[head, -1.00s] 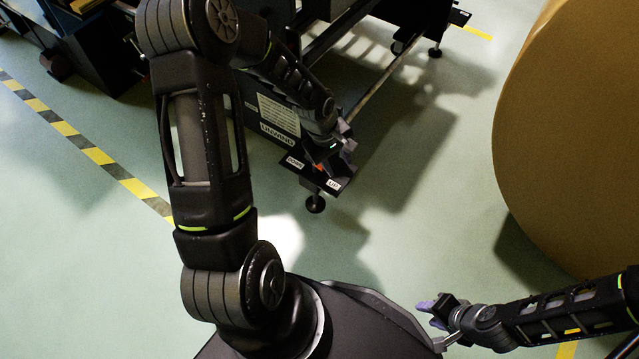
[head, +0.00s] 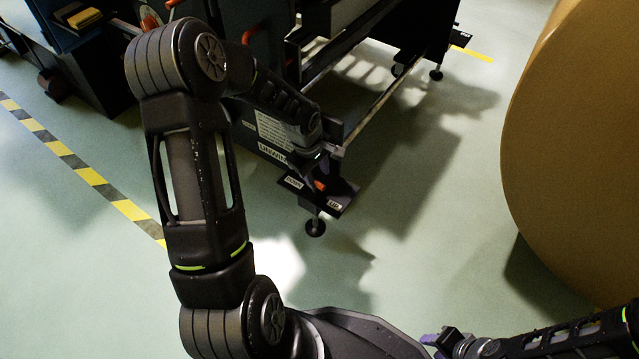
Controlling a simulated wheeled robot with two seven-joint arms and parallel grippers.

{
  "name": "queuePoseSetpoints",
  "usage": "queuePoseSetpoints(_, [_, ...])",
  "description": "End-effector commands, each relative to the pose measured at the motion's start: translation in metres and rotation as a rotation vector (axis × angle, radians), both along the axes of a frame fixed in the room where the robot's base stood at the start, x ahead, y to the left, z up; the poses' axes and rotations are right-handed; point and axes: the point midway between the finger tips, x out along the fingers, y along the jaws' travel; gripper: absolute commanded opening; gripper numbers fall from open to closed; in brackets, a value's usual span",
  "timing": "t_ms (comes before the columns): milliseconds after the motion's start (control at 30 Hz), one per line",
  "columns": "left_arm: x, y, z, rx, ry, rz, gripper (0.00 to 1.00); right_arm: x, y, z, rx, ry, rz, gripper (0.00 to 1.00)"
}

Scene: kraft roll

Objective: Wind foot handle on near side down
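The near machine foot is a black plate (head: 342,198) with small white labels, one apparently reading LIFT, above a round foot pad (head: 315,228). A small orange-red part (head: 319,185), seemingly on the foot handle, shows at the plate. Most of the handle is hidden by my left gripper or too dark to make out. My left gripper (head: 318,168) points down just over the orange-red part. I cannot tell whether it touches it or whether its fingers are closed. My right gripper (head: 432,340) is low at the bottom edge, away from the foot, its fingers partly cut off.
A large brown paper roll (head: 580,150) stands on the right. The dark machine frame (head: 340,60) rises behind the foot, with a panel marked UNWIND. A yellow-black floor stripe (head: 90,177) runs at left. Green floor (head: 430,230) between foot and roll is clear.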

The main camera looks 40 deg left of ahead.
Motion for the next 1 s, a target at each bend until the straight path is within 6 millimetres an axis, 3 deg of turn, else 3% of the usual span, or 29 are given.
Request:
queuePoseSetpoints(33, [0.001, 0.000, -0.013, 0.000, 0.001, -0.002, 0.39, 0.001, 0.000, -0.008, 0.000, -0.002, -0.001, 0.36])
queuePoseSetpoints(233, [0.007, -0.002, -0.039, -0.001, 0.001, -0.001, 0.39, 0.003, 0.001, -0.020, -0.001, -0.008, -0.004, 0.36])
queuePoseSetpoints(633, [0.009, -0.001, -0.044, 0.000, -0.001, -0.001, 0.38, 0.004, 0.001, -0.021, -0.002, -0.011, -0.005, 0.36])
queuePoseSetpoints(1000, [0.009, -0.002, -0.044, 0.000, -0.001, -0.001, 0.08, 0.004, 0.001, -0.021, -0.002, -0.011, -0.005, 0.36])
